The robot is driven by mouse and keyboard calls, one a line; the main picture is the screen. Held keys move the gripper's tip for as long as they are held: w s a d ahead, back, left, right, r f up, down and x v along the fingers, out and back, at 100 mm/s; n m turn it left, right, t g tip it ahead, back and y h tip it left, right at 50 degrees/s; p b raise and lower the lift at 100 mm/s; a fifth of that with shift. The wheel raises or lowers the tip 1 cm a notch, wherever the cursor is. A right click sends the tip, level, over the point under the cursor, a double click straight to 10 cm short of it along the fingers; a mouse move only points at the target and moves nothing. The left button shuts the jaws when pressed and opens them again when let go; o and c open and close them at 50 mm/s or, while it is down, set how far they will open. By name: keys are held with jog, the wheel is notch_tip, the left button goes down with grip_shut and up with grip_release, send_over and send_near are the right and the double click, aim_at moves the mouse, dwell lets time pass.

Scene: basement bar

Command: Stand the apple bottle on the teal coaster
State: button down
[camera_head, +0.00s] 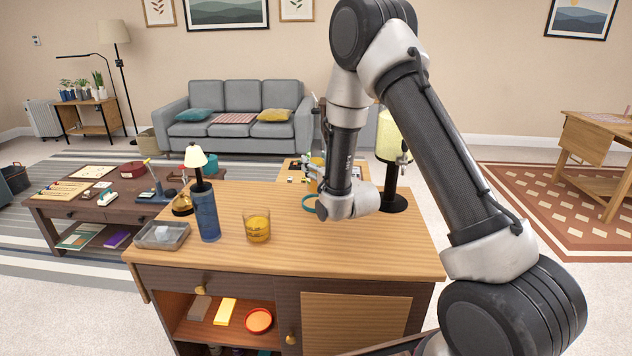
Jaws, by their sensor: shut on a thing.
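My gripper (315,163) is small in view at the far side of the wooden counter, partly behind my own arm. I cannot tell whether the bottle touches the coaster or the counter.
On the counter (300,248) stand a glass of amber drink (257,226), a blue bottle (207,214), a grey tray (162,236), and a dark-based lamp (391,198) close to my wrist on the right. The counter's front middle is clear.

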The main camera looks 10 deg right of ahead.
jog(key=shift+f, duration=2.25)
jog(key=shift+f, duration=0.15)
jog(key=c, duration=0.6)
grip_release()
